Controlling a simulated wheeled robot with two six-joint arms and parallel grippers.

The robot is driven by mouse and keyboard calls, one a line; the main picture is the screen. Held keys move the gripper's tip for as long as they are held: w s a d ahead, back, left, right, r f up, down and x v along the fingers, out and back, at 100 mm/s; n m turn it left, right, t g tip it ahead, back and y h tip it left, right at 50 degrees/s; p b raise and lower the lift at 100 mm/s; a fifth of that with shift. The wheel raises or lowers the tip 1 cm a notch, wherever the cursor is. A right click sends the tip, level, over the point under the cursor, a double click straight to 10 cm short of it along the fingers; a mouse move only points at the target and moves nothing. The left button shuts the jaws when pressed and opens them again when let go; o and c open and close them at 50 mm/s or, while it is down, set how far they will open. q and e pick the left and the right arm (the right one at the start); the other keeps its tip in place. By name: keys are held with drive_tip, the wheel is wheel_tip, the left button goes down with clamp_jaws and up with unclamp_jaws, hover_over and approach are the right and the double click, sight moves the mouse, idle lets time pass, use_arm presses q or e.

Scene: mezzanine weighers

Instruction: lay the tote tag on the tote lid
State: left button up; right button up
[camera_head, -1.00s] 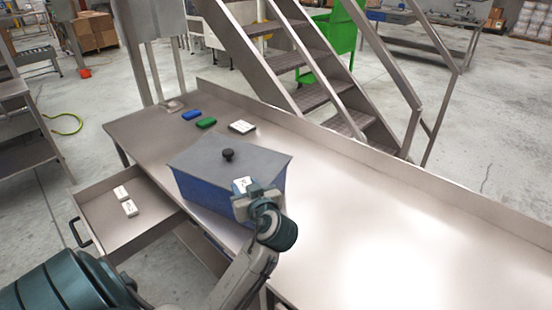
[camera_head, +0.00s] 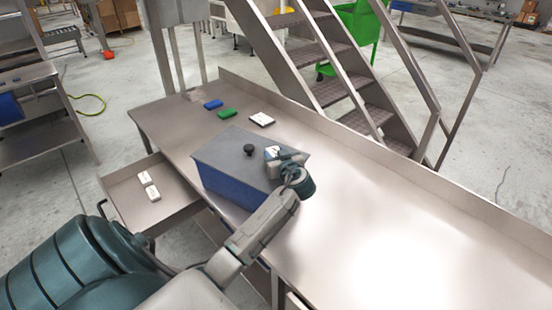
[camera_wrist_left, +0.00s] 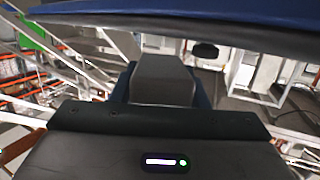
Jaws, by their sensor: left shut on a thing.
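A blue tote (camera_head: 222,184) with a grey lid (camera_head: 225,148) stands on the steel bench. A black knob (camera_head: 248,150) rises from the lid; it also shows in the left wrist view (camera_wrist_left: 205,50). My left gripper (camera_head: 273,156) is over the right part of the lid, to the right of the knob. It is shut on the white tote tag (camera_head: 271,152), which is partly hidden by the gripper. I cannot tell whether the tag touches the lid. My right gripper is not in view.
An open drawer (camera_head: 176,208) at the left holds two white blocks (camera_head: 144,179). A blue block (camera_head: 213,104), a green block (camera_head: 227,113) and a white-topped block (camera_head: 262,119) lie behind the tote. The bench (camera_head: 400,225) is clear to the right. Stairs (camera_head: 335,85) stand behind it.

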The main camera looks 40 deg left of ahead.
use_arm(q)
wheel_tip(320, 180, down, 2)
drive_tip(key=shift+f+p, duration=0.1)
drive_tip(key=shift+p, duration=0.45)
drive_tip(key=shift+s+f, duration=0.1)
drive_tip(key=shift+f, duration=0.15)
drive_tip(key=shift+f, duration=0.1)
drive_tip(key=o, duration=0.9)
drive_tip(key=shift+o, duration=0.2)
drive_tip(key=b+v, duration=0.4)
drive_tip(key=v, duration=0.8)
